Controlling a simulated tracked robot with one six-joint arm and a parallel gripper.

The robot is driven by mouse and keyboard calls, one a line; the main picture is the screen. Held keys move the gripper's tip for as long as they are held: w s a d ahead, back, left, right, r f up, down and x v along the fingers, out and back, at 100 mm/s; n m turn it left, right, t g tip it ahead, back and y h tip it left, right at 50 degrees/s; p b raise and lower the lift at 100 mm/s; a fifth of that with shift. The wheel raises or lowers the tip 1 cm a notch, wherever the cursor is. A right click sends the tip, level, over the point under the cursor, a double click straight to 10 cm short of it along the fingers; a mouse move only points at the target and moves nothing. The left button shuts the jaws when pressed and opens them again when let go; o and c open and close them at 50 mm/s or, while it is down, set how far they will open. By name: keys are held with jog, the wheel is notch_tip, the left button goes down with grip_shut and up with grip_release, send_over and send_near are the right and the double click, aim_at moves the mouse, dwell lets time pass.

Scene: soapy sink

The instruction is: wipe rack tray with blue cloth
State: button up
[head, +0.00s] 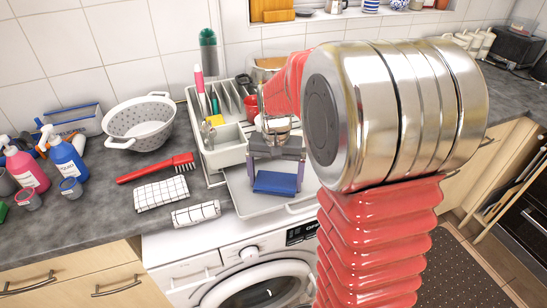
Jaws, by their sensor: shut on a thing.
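My gripper (276,172) points down over the rack tray, shut on the blue cloth (277,183). The cloth is a folded blue block between the two fingers. The rack tray (245,203) is a flat, pale tray with a low rim, at the front of the white dish rack (222,158). The cloth is over the tray's middle; I cannot tell whether it touches the surface.
A white colander (139,122), a red brush (155,168) and checked cloths (161,193) lie left of the rack. Spray bottles (65,153) stand at far left. A washing machine (240,270) is below the counter.

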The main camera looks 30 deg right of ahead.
jog(key=shift+a+r, duration=0.15)
jog(key=shift+a, duration=0.15)
jog(key=shift+d+r, duration=0.1)
jog(key=shift+r, duration=3.8)
jog(key=shift+s+f, duration=0.1)
jog(key=shift+s, duration=0.05)
